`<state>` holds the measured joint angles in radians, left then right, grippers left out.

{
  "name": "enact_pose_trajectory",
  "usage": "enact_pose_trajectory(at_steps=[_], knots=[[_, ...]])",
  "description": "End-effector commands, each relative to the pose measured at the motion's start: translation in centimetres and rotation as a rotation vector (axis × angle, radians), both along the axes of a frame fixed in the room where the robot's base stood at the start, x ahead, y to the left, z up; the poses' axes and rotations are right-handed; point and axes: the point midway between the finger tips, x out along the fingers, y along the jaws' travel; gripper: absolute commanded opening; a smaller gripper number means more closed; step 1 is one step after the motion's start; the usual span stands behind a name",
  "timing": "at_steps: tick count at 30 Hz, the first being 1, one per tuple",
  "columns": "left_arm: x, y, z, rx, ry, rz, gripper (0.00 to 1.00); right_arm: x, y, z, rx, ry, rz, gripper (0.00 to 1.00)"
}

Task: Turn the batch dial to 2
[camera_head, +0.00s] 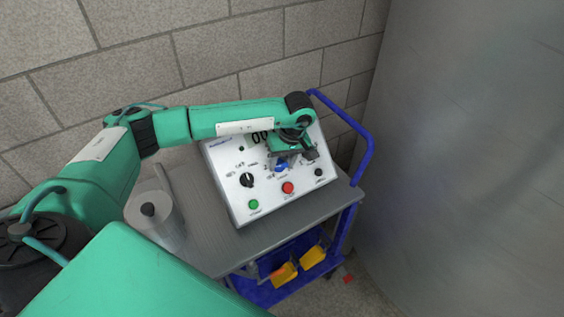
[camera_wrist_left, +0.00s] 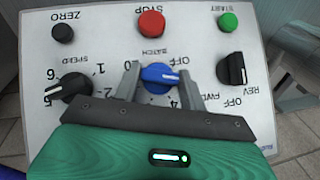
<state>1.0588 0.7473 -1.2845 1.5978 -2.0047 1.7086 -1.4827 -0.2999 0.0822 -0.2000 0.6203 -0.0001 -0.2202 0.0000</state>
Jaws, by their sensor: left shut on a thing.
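The batch dial (camera_wrist_left: 158,76) is a blue knob on a white sloped control panel (camera_head: 228,165). Its blue body also shows in the head view (camera_head: 281,167), partly hidden under my left gripper (camera_head: 284,160). In the left wrist view my left gripper (camera_wrist_left: 158,82) has one finger on each side of the knob and is shut on it. The panel print appears upside down there. The knob's white mark points to the right, on the side of an OFF label. A 4 shows below the knob; other numbers are hidden by the gripper. My right gripper is not in view.
Beside the dial are the black speed knob (camera_wrist_left: 67,86), black direction knob (camera_wrist_left: 231,70), red stop button (camera_wrist_left: 151,23), green start button (camera_wrist_left: 228,22) and black zero button (camera_wrist_left: 63,33). The panel stands on a grey cart (camera_head: 216,245) against a block wall. A roll (camera_head: 155,217) stands left.

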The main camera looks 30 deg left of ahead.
Motion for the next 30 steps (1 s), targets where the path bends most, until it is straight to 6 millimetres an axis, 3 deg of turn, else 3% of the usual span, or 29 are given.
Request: enact_pose_trajectory(at_steps=[1, 2, 5, 17, 20, 30], knots=[[0.0, 0.0, -0.1, 0.0, 0.0, -0.001, 0.19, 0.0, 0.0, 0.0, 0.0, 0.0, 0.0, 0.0], [0.0, 0.0, -0.1, 0.0, 0.0, -0.001, 0.46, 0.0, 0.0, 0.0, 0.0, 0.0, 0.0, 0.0], [0.0, 0.0, 0.0, 0.0, 0.0, 0.0, 0.64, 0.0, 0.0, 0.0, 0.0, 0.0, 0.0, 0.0], [0.2, -0.2, 0.7, -0.002, -0.002, 0.001, 0.64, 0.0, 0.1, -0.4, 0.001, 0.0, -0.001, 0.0], [0.3, -0.5, 2.2, -0.001, -0.004, 0.0, 0.64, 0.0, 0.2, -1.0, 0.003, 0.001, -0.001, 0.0], [1.0, -2.0, 9.6, -0.002, -0.005, -0.001, 0.64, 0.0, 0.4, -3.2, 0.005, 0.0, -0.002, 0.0]])
